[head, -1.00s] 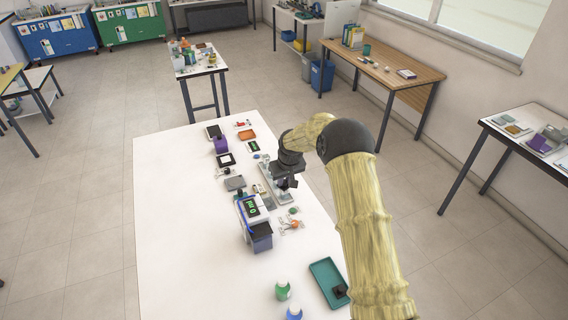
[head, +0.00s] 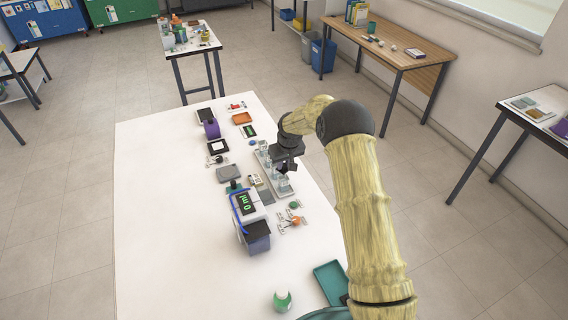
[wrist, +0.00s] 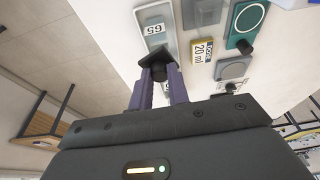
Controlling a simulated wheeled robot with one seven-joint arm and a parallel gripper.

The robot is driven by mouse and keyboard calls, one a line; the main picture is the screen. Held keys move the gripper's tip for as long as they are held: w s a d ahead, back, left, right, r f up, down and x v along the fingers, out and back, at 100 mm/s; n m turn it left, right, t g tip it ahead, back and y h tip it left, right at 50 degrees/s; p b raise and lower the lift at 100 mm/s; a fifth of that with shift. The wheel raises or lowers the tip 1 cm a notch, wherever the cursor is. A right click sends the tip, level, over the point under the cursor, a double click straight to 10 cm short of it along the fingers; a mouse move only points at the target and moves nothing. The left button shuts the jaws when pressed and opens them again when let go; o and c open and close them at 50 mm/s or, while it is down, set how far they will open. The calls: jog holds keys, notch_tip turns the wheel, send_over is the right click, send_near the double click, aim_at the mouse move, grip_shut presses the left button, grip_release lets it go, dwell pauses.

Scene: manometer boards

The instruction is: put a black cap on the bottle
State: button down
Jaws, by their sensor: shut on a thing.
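My gripper (wrist: 161,76) has its two purple fingers shut on a black cap (wrist: 155,57) with a square, flat top in the wrist view. In the head view my gripper (head: 287,165) is above the right side of the white table, over a pale stand (head: 281,187) with clear glass pieces. The held cap is too dark and small to make out there. A small bottle with a green body and pale top (head: 282,300) stands at the table's near edge, well apart from my gripper. I cannot tell which bottle the task means.
A teal tray (head: 327,277) lies near right, partly behind my arm. A grey-blue box (head: 256,240) and a green-digit display (head: 245,203) stand mid-table among several small items. The table's left half is clear.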

aim_at(284, 169)
jog(key=shift+s, duration=0.1)
jog(key=shift+f+b, duration=0.75)
jog(key=shift+f, duration=0.8)
dwell(0.7)
jog(key=shift+f+b, duration=0.35)
jog(key=shift+b, duration=0.1)
jog(key=shift+s+a+r, duration=0.1)
jog(key=shift+s, duration=0.05)
jog(key=c, duration=1.3)
grip_release()
jog(key=shift+o, duration=0.2)
jog(key=shift+r, duration=0.1)
